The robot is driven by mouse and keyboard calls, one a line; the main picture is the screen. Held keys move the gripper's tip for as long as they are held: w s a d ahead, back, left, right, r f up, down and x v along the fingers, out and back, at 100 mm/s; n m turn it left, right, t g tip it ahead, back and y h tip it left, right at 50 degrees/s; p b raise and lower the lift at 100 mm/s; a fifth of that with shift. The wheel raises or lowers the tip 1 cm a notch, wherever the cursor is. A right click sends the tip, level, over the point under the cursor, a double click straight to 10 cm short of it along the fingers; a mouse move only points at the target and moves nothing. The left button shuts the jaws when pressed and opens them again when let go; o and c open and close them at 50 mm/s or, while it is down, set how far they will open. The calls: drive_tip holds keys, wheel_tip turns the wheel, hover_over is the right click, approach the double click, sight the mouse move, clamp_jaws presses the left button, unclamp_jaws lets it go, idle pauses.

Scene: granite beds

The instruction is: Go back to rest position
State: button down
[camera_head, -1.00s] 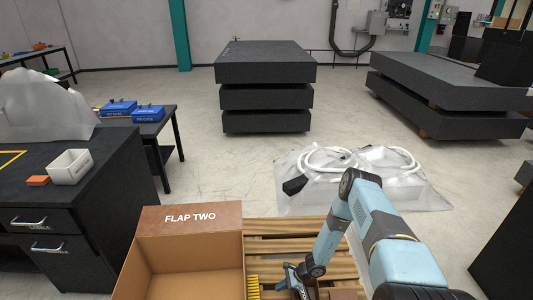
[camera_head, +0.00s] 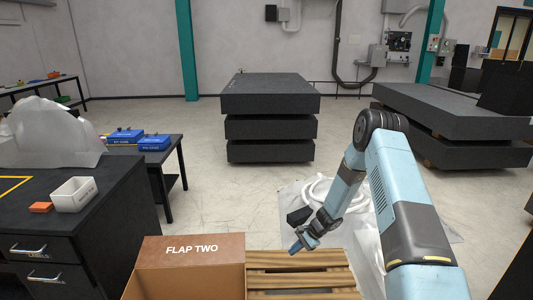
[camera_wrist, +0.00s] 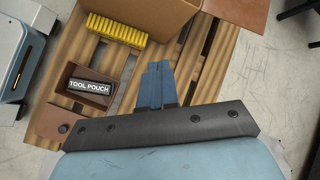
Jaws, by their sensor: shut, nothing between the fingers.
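My gripper (camera_head: 296,248) is at the end of my raised blue arm, above the wooden pallet (camera_head: 300,284) in the head view. In the wrist view its two blue fingers (camera_wrist: 154,88) are together with nothing between them. It points down toward the pallet, apart from the things there. An open cardboard box (camera_head: 190,270) with a raised flap marked FLAP TWO stands to the left of my gripper. It also shows at the top of the wrist view (camera_wrist: 150,14).
On the pallet are a brown tray with a TOOL POUCH label (camera_wrist: 90,86) and a yellow brush-like strip (camera_wrist: 116,31). A plastic-wrapped bundle with white hose (camera_head: 315,190) lies behind my arm. Stacked granite slabs (camera_head: 270,95) stand farther back. A dark bench (camera_head: 110,212) is left.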

drive_tip(key=s+d+r+n+t+h, duration=0.1)
drive_tip(key=s+r+n, duration=0.1)
drive_tip(key=r, duration=1.3)
drive_tip(key=s+d+r+n+h, duration=0.1)
drive_tip(key=s+d+r+n, duration=0.15)
drive_tip(key=r, duration=1.15)
drive_tip(key=s+d+r+n+t+h, duration=0.1)
drive_tip(key=s+r+n, duration=0.1)
drive_tip(key=s+r, duration=0.45)
drive_tip(key=s+d+r+n+t+h, duration=0.1)
drive_tip(key=s+r, duration=0.3)
drive_tip(key=r, duration=0.6)
drive_tip(key=s+d+r+n+t+h, duration=0.1)
drive_tip(key=s+d+r, duration=0.1)
drive_tip(key=s, duration=0.5)
drive_tip(key=s+d+r+n+t+h, duration=0.1)
drive_tip(key=s+d+r, duration=0.1)
drive_tip(key=s+r, duration=0.3)
drive_tip(key=s+d+r+n+t+h, duration=0.1)
drive_tip(key=s+d+r, duration=0.1)
drive_tip(key=s, duration=0.9)
drive_tip(key=shift+r+h, duration=0.4)
drive_tip(key=shift+r, duration=0.25)
